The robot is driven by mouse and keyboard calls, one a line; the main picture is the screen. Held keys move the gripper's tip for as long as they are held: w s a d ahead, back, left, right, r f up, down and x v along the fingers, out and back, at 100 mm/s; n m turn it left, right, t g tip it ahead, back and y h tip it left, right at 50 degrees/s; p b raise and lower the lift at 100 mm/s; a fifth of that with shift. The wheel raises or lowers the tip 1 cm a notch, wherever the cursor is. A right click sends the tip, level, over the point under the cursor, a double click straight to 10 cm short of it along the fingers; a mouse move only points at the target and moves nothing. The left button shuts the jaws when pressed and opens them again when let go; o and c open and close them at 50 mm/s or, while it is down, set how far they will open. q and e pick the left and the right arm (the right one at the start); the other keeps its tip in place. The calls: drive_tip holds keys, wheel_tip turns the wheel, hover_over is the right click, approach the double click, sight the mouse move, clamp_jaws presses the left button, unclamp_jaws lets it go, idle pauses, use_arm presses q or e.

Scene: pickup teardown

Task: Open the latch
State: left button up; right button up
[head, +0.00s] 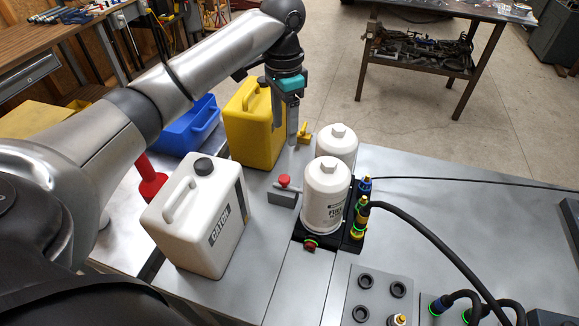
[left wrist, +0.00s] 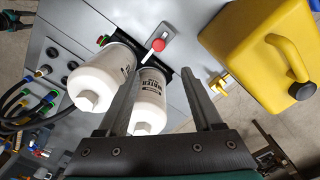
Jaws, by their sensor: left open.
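A small yellow lever-like part (head: 303,133), which may be the latch, is on the bench beside the yellow jug. It also shows in the left wrist view (left wrist: 220,84), just right of the right finger. My left gripper (head: 292,138) points down close beside this part in the head view. In the left wrist view its two fingers (left wrist: 163,78) are spread with nothing held between them. A red knob on a grey block (head: 284,182) stands nearer me; it also shows beyond the fingertips (left wrist: 158,45). My right gripper is not in view.
A yellow jug (head: 254,122), a white jug (head: 202,220) and a blue container (head: 190,128) stand left of the gripper. A white fuel filter (head: 325,195) and another white filter (head: 337,142) stand right. Black hoses cross the bench; its right part has clear room.

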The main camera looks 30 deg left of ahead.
sight(284, 178)
use_arm(q)
drive_tip(key=f, duration=1)
drive_tip(key=f+b, duration=0.1)
drive_tip(key=f, duration=0.3)
drive_tip(key=shift+s+f, duration=0.3)
drive_tip(key=shift+f, duration=0.1)
clamp_jaws()
drive_tip(key=shift+r, duration=0.1)
idle(0.5)
